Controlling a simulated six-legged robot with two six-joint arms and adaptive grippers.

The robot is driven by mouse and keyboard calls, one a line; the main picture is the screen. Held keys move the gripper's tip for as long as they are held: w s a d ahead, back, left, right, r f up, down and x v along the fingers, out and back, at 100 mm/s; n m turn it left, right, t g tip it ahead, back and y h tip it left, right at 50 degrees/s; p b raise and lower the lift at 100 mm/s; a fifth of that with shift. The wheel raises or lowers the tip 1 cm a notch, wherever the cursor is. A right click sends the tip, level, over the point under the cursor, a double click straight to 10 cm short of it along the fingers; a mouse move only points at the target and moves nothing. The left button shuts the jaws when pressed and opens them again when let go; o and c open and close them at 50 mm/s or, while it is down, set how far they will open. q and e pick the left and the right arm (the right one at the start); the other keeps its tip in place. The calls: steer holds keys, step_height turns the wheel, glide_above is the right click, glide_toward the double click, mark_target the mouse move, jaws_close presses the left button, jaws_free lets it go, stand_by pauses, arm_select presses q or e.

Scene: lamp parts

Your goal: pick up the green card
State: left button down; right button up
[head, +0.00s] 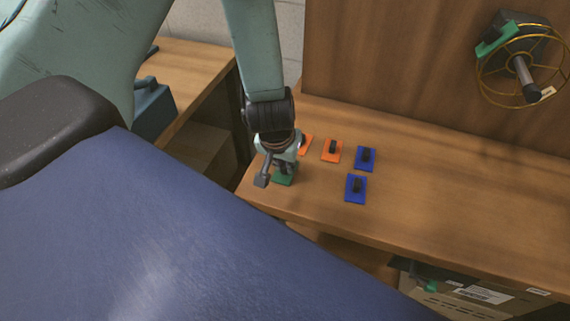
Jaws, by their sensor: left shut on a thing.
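The green card (283,180) is on or just above the left end of the wooden table, partly hidden under my left gripper (284,172). My left gripper points down and is shut on the green card. I cannot tell whether the card touches the tabletop. My right gripper is not in view.
An orange card (326,156) and a partly hidden orange card (307,141) lie just behind. Blue cards (371,165) and (349,195) lie to the right; each clear card bears a black block. The wooden table (450,200) is bare further right. A wire reel (507,85) hangs on the panel.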

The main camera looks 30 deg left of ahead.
mark_target(284, 165)
arm_select(q)
step_height(284, 165, up, 10)
steer(key=p, duration=0.6)
steer(key=shift+f, duration=0.15)
